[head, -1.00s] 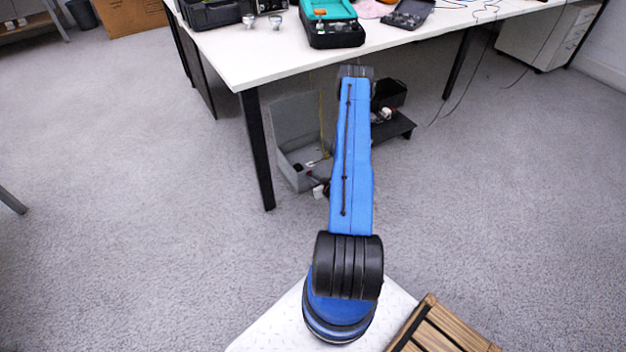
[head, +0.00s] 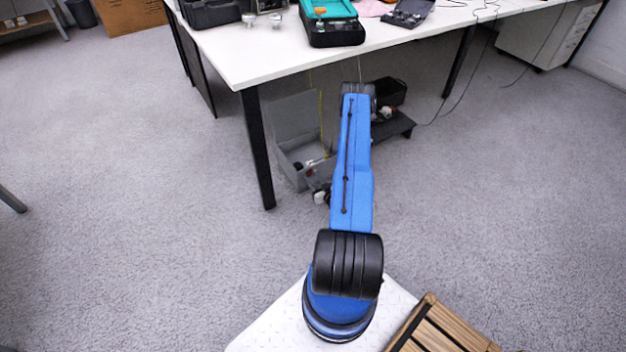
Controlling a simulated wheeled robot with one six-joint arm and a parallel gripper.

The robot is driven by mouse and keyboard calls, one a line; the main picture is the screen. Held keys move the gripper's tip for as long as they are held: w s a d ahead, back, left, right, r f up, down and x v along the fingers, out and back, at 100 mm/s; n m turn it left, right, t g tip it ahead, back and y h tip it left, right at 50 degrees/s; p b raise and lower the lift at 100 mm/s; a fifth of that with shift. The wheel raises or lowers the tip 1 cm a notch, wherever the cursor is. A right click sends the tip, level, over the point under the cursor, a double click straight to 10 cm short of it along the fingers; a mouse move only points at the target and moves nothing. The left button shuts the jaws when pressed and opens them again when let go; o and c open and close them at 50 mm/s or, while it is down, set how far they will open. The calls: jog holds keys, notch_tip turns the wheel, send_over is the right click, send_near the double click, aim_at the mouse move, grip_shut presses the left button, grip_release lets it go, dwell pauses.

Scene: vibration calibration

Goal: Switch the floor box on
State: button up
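An open grey box (head: 291,181) with a raised lid (head: 293,117) stands on the floor under the table, left of my arm. I take it for the floor box. Small pale, dark and reddish parts show inside it, too small to make out; no switch can be told apart. Small dark and white parts show beside the arm at the box's front right, perhaps my wrist. My gripper's fingers cannot be made out, nor whether they touch anything.
The white table (head: 235,62) overhangs the box, and its black front leg (head: 257,150) stands just left of it. The carpet in front is clear.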

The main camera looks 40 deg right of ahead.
jog(key=v, duration=1.7)
jog(key=shift+s, duration=0.25)
jog(key=shift+w+r, duration=0.1)
